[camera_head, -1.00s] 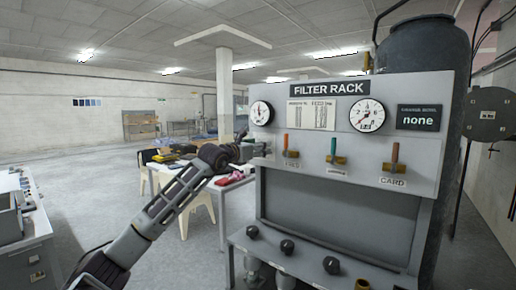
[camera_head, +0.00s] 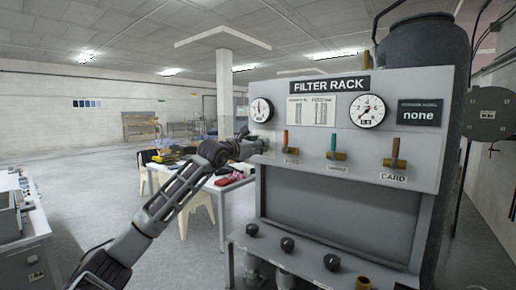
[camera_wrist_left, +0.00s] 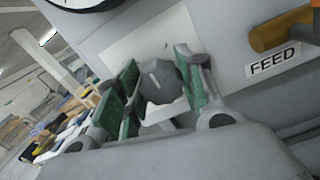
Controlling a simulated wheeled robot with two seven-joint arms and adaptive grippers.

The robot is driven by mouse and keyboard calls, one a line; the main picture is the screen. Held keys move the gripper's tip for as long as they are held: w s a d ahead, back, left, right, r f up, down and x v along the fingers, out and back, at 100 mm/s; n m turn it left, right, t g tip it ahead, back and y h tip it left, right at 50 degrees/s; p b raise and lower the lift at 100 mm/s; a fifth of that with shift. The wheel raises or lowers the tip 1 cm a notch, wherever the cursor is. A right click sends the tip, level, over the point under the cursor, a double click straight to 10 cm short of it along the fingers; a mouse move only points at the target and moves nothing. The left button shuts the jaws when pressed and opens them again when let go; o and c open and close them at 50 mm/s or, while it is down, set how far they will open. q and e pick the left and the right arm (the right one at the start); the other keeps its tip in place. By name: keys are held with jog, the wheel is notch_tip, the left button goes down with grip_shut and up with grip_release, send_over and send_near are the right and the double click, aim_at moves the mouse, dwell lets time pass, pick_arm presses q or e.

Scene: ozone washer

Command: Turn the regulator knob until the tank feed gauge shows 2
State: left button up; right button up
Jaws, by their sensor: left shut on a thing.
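My left gripper (camera_head: 257,147) reaches the left edge of the filter rack's panel, below the left gauge (camera_head: 261,110). In the left wrist view its green-padded fingers (camera_wrist_left: 166,84) are on either side of the dark grey regulator knob (camera_wrist_left: 160,80) and are shut on it. The knob is hidden by the gripper in the head view. A second round gauge (camera_head: 367,111) is right of the title plate. Which dial is the tank feed gauge cannot be read, and the left needle is too small to read surely. My right gripper is not in view.
Black knobs (camera_head: 287,245) line the lower shelf. A cluttered table (camera_head: 221,186) stands behind my arm.

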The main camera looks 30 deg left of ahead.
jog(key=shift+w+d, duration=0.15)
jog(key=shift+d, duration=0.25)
pick_arm(q)
jog(key=o, duration=0.7)
jog(key=shift+c, duration=0.2)
jog(key=o, duration=0.4)
jog(key=shift+c, duration=0.2)
jog(key=s+a, duration=0.1)
jog(key=s, duration=1)
jog(key=shift+s, duration=0.35)
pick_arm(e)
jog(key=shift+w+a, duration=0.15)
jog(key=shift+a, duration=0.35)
